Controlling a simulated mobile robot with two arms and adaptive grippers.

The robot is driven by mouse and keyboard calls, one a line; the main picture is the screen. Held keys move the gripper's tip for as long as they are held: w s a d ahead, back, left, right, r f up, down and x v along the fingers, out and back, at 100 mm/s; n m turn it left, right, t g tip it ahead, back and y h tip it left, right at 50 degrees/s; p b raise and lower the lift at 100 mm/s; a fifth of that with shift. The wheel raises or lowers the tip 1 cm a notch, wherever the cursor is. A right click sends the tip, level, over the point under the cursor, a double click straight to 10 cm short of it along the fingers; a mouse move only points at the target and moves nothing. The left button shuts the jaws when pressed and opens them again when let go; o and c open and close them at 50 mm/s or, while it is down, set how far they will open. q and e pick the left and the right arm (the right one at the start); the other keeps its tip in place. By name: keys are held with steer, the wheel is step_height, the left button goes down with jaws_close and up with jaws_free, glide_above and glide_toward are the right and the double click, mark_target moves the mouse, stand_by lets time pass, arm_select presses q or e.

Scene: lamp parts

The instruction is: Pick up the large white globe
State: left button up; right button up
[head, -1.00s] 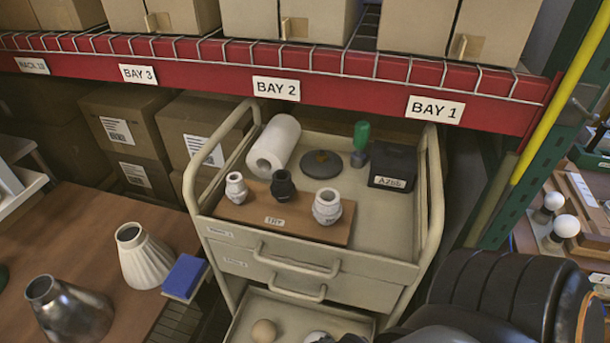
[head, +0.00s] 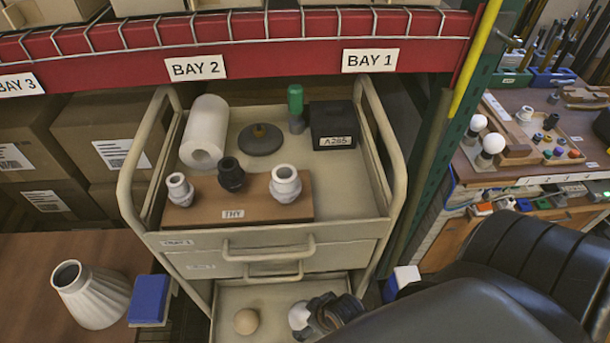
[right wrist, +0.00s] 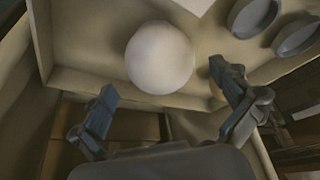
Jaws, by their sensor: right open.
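A large white globe (right wrist: 160,57) sits in the shallow lower tray in the right wrist view. In the head view a part of a white round thing (head: 299,315), probably the same globe, shows in the cart's lower tray (head: 222,300), beside my right gripper (head: 325,315). My right gripper is open and empty; in the right wrist view its fingers (right wrist: 163,82) are spread to either side of the globe's near edge, with the globe just beyond the tips. I cannot tell how far apart they are in depth. My left gripper is not in view.
A beige ball (head: 245,321) lies left in the lower tray. Two round dishes (right wrist: 253,17) show at the wrist view's upper right. The cart's upper tray (head: 345,190) holds a board with sockets, a paper roll and a black box. Smaller white globes (head: 493,143) stand on the right bench.

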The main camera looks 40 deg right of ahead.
steer(key=shift+w+f, duration=0.1)
steer(key=shift+f, duration=0.25)
steer(key=x, duration=0.4)
steer(key=shift+b, duration=0.3)
steer(key=shift+f, duration=0.2)
steer(key=shift+c, duration=0.6)
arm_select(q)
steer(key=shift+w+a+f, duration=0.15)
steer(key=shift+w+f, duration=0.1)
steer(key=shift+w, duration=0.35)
arm_select(e)
steer(key=c, duration=0.9)
